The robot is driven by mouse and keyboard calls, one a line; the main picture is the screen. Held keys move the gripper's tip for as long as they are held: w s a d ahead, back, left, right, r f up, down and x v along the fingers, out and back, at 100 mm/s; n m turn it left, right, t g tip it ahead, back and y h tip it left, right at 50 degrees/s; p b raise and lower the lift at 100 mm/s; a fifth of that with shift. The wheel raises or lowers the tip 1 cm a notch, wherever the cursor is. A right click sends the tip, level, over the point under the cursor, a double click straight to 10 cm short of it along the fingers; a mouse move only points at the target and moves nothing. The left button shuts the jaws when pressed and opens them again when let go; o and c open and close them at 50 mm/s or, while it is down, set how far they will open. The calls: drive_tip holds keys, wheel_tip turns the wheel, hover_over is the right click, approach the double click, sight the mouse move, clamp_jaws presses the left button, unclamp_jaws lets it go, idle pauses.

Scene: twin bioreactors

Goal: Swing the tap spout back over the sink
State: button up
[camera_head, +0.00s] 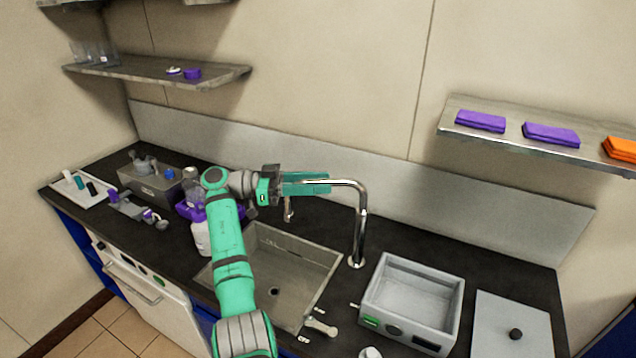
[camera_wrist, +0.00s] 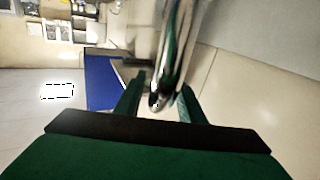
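The chrome tap (camera_head: 358,225) rises from the counter at the back right corner of the sink. Its spout (camera_head: 345,182) runs left from the column, and its outlet (camera_head: 289,212) hangs down near the sink's back edge. I cannot tell whether the outlet is directly above the basin. The sink (camera_head: 285,285) is a grey steel basin, partly hidden by my arm. My gripper (camera_head: 328,184) is level with the spout, with its teal fingers alongside it. In the wrist view, the spout (camera_wrist: 172,60) lies between the two parted fingers, with a gap visible on the left.
A grey open-topped box (camera_head: 415,292) and a lidded unit (camera_head: 510,325) stand right of the tap. Bottles and purple items crowd the counter left of the sink. Shelves (camera_head: 155,68) hang at upper left and right (camera_head: 540,145). The air above the basin's right part is clear.

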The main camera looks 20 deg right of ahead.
drive_tip(key=v, duration=1.1)
drive_tip(key=shift+a, duration=0.1)
idle(0.4)
